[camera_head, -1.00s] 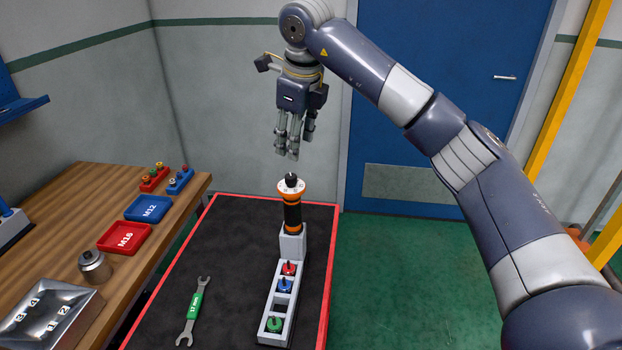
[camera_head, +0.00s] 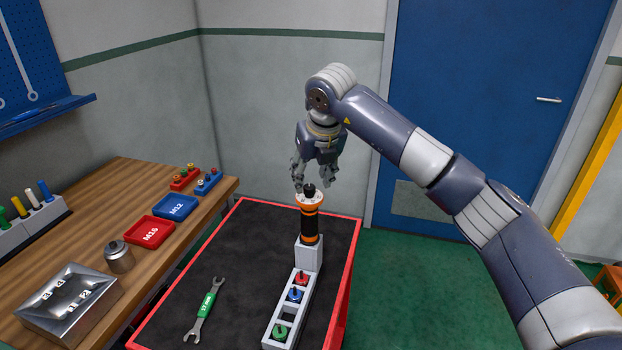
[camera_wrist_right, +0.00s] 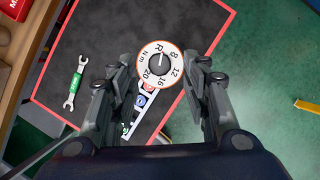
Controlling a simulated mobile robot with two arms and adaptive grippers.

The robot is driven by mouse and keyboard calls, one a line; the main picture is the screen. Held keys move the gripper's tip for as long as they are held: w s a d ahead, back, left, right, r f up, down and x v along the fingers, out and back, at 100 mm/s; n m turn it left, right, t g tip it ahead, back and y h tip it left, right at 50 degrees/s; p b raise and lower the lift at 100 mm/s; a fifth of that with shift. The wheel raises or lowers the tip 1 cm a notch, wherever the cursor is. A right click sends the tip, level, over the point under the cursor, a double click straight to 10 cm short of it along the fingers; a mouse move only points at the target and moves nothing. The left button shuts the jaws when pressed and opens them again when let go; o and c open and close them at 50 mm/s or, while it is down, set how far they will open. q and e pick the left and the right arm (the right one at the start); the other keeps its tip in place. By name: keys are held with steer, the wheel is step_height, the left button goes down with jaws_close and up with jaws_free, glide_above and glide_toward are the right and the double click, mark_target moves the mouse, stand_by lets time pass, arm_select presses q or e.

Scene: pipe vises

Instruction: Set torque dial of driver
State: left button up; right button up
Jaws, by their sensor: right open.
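The driver (camera_head: 309,225) stands upright in a grey holder, with a black and orange body and a torque dial (camera_head: 310,198) on its top end. In the right wrist view the dial (camera_wrist_right: 160,65) is a white disc with an orange rim, a dark centre knob with a pale pointer line, and the marks R, 8, 12, 16, 20 and N·m. My right gripper (camera_head: 315,186) is open just above and around the dial; in the right wrist view its fingers (camera_wrist_right: 160,80) are on both sides of the dial, apparently apart from it. My left gripper is not in view.
The grey holder (camera_head: 308,255) runs into a rack with red, blue and green bits (camera_head: 281,331). A green-handled wrench (camera_head: 206,305) lies on the black mat left of it. A wooden bench (camera_head: 130,185) at left carries red M16 (camera_head: 150,233) and blue M12 (camera_head: 175,207) trays.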

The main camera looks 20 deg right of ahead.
mark_target(310, 186)
steer(key=shift+x, duration=1.5)
steer(key=shift+c, duration=0.5)
jaws_close()
steer(key=shift+d+f+n, duration=0.1)
steer(key=shift+n, duration=0.4)
steer(key=shift+n+y, duration=0.6)
steer(key=shift+n, duration=0.4)
steer(key=shift+o, duration=0.5)
jaws_free()
